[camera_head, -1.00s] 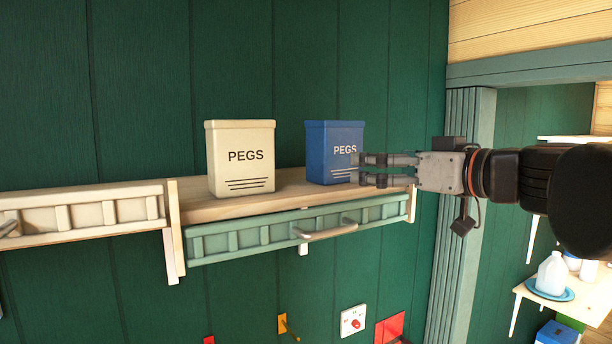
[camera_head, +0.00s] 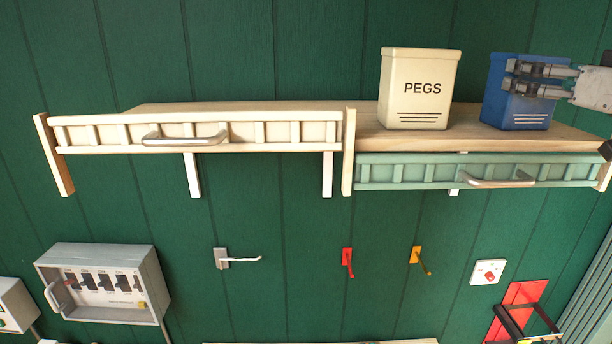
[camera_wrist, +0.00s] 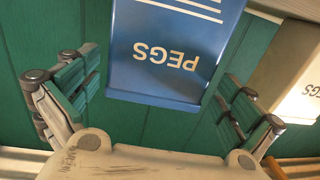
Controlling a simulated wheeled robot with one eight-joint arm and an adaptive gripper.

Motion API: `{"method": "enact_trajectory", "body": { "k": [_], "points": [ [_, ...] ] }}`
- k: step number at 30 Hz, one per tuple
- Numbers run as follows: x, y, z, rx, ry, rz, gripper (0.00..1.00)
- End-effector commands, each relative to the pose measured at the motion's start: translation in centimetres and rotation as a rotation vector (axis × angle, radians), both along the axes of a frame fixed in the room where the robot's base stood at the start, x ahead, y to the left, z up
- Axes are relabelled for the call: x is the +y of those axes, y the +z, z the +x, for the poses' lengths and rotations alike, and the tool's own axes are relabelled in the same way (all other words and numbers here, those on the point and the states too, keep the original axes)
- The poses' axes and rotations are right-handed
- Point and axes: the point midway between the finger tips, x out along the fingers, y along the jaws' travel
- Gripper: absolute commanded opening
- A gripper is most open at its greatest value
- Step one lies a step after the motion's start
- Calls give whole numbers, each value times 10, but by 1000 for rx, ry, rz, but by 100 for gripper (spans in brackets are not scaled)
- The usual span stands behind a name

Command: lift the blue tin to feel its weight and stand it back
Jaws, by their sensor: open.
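The blue tin (camera_head: 532,112) stands upright on the right part of the wooden shelf, with its label mostly covered by my gripper in the head view. My gripper (camera_head: 514,76) reaches in from the right, and its fingers show in front of the tin's upper half. In the wrist view the blue tin (camera_wrist: 165,60) fills the top middle, appearing upside down. My open gripper (camera_wrist: 160,85) has one finger to each side of it, with gaps visible. I cannot tell how far the tin reaches between the fingers.
A cream PEGS tin (camera_head: 420,90) stands left of the blue one, also in the wrist view (camera_wrist: 287,72). The shelf (camera_head: 480,143) has a green railed front with a handle below. A cream railed shelf (camera_head: 240,133) adjoins left. Hooks and a switch box (camera_head: 105,285) are below.

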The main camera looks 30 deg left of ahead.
Motion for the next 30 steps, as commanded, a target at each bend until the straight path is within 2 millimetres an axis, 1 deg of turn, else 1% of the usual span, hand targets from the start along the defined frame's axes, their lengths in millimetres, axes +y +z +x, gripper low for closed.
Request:
{"method": "enact_trajectory", "body": {
  "k": [1,3,6,10,16,17,18,20,21,26,27,30],
  "points": [
    [6,6,9,0,2,0,100],
    [12,9,17,0,1,0,100],
    [19,7,26,0,1,0,100],
    [23,6,31,0,-1,0,100],
    [23,5,31,0,-1,0,100],
    [23,5,31,0,-1,0,95],
    [23,5,31,0,-1,0,86],
    [23,5,31,0,-1,0,73],
    [23,5,31,0,-1,0,64],
    [23,5,31,0,-1,0,27],
    [23,6,30,0,-1,1,22],
    [23,6,30,0,-1,1,22]
  ]
}}
